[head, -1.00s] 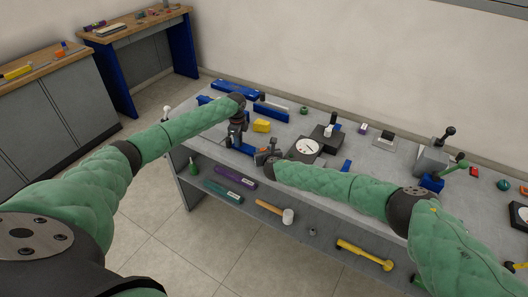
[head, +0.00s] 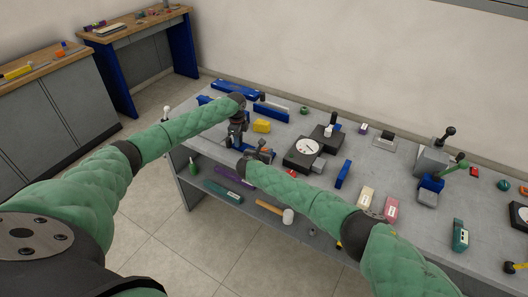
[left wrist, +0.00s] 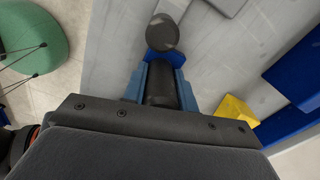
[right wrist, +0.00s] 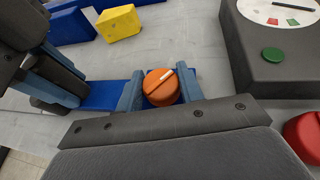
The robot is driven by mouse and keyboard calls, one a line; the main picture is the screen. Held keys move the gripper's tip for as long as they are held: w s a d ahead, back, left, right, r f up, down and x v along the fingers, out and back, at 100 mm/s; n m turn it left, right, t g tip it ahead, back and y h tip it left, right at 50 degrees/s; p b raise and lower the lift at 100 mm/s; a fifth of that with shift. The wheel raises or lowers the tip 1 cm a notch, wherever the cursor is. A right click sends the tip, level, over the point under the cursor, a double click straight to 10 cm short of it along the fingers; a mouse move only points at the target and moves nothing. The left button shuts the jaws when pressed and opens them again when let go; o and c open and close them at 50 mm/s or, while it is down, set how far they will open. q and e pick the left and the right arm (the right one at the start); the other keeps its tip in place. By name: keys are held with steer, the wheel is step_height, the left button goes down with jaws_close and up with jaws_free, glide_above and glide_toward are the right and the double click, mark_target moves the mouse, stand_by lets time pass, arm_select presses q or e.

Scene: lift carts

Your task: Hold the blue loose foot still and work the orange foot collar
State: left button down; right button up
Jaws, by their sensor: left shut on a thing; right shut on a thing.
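The orange foot collar (right wrist: 161,87) is a round knob with a pale stripe across its top, in the right wrist view. My right gripper (right wrist: 160,92) is shut on it, one finger on each side. The blue loose foot (right wrist: 105,95) is a flat blue bar running left from under the collar toward my left gripper; a bit of blue also shows in the left wrist view (left wrist: 176,57). My left gripper (left wrist: 161,88) is shut on a dark upright post, which has a round dark knob at its end. In the head view both grippers are close together near the bench's front edge, and the collar is too small to make out.
A yellow block (head: 262,126) and blue rails (head: 270,112) lie behind the grippers. A dark box with a white dial (head: 306,147) stands to their right. A blue bar (head: 343,174) lies further right. A lower shelf (head: 215,186) holds tools.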

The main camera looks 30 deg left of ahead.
steer(key=shift+m+h, duration=0.3)
steer(key=o, duration=1)
steer(key=shift+s, duration=0.1)
steer(key=v, duration=1.2)
